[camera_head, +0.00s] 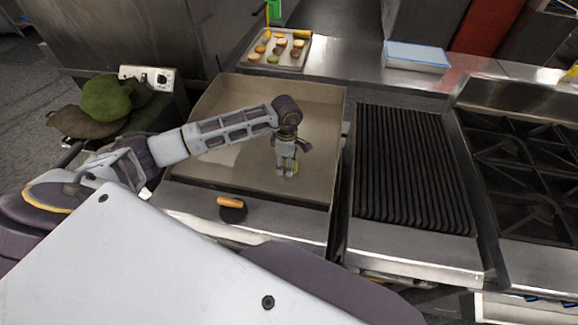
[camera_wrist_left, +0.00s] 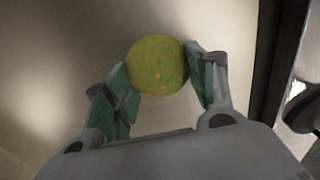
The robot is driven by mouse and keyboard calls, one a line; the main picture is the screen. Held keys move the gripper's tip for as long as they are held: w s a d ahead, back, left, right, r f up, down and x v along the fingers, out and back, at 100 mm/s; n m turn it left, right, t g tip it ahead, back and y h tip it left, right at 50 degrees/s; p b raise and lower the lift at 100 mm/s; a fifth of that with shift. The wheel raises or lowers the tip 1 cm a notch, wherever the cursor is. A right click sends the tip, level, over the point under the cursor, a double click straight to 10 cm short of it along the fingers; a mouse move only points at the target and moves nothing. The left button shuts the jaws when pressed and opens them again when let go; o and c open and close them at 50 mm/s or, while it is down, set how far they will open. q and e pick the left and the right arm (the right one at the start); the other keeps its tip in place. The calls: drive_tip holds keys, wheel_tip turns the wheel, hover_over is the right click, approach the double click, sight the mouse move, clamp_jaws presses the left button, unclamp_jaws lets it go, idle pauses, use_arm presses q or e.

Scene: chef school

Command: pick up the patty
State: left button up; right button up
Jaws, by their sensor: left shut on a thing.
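The patty (camera_wrist_left: 158,65) is a round yellow-green disc with small orange and green specks. In the left wrist view it sits between the two fingertips of my left gripper (camera_wrist_left: 160,76), which is shut on it. In the head view my left gripper (camera_head: 287,172) points down over the flat griddle (camera_head: 225,100), and a yellow-green bit of the patty (camera_head: 295,166) shows beside its fingers. I cannot tell whether the patty touches the griddle surface. My right gripper is not in view.
A tray (camera_head: 263,66) with several small food pieces stands behind the griddle. A ribbed grill (camera_head: 410,165) and a burner stove (camera_head: 535,160) lie to the right. A blue-white container (camera_head: 416,56) stands on the back counter. A raised rim bounds the griddle.

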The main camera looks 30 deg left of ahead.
use_arm(q)
drive_tip(key=shift+r, duration=0.15)
drive_tip(key=shift+r+b, duration=0.85)
drive_tip(key=shift+r, duration=4)
